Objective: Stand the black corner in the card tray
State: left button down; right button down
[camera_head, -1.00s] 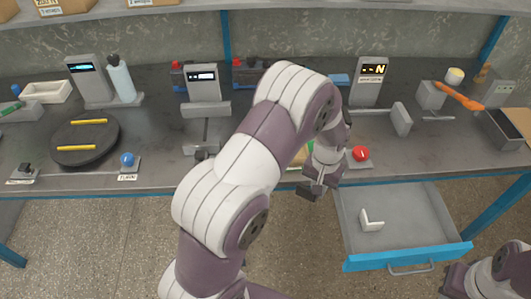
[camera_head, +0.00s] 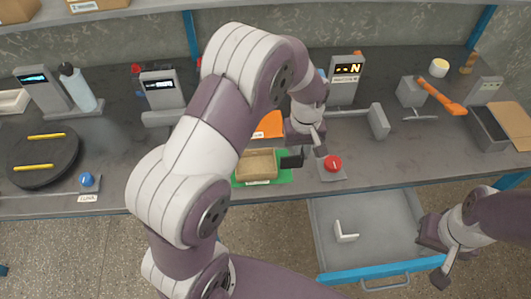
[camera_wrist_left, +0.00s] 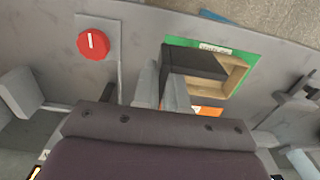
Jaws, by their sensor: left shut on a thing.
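The black corner (camera_head: 291,161) is held by my left gripper (camera_head: 306,153) at the right side of the card tray (camera_head: 239,170). In the left wrist view the black corner (camera_wrist_left: 195,62) sticks out from between the shut fingers (camera_wrist_left: 163,90) and overlaps the edge of the wooden tray (camera_wrist_left: 238,76). I cannot tell whether it touches the tray. The tray is a shallow, light brown box on a green mat (camera_head: 284,177). My right gripper (camera_head: 439,262) hangs at the right, in front of the drawer; its finger opening is unclear.
An open drawer (camera_head: 385,215) below the bench holds a white corner (camera_head: 345,233). An orange pad (camera_head: 270,124) lies behind the tray. A turntable (camera_head: 42,155) stands at the left.

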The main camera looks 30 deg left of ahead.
pick_arm(q)
jog(key=p, duration=0.1)
send_over(264, 167)
jog(key=d, duration=0.1)
notch_tip(264, 167, down, 5)
jog(key=shift+s+f, duration=0.1)
jog(key=shift+s, duration=0.05)
jog(key=f, duration=0.4)
jog(key=shift+a+f+p, duration=0.2)
jog(key=shift+a+p, duration=0.2)
jog(key=shift+f, duration=0.3)
jog(key=c, duration=1.2)
grip_release()
jog(key=shift+o, duration=0.2)
jog(key=shift+r, duration=0.1)
jog(key=shift+w+r, duration=0.2)
jog(key=shift+r, duration=0.2)
notch_tip(264, 167, up, 12)
jog(key=b, duration=0.1)
jog(key=s+d+r+m, duration=0.2)
jog(key=s+d+m, duration=0.1)
jog(key=s, duration=0.4)
jog(key=s+d+r+m+t, duration=0.1)
jog(key=s+d+r+m, duration=0.1)
jog(key=s, duration=0.6)
jog(key=shift+d+m, duration=0.45)
jog(key=shift+m, duration=0.35)
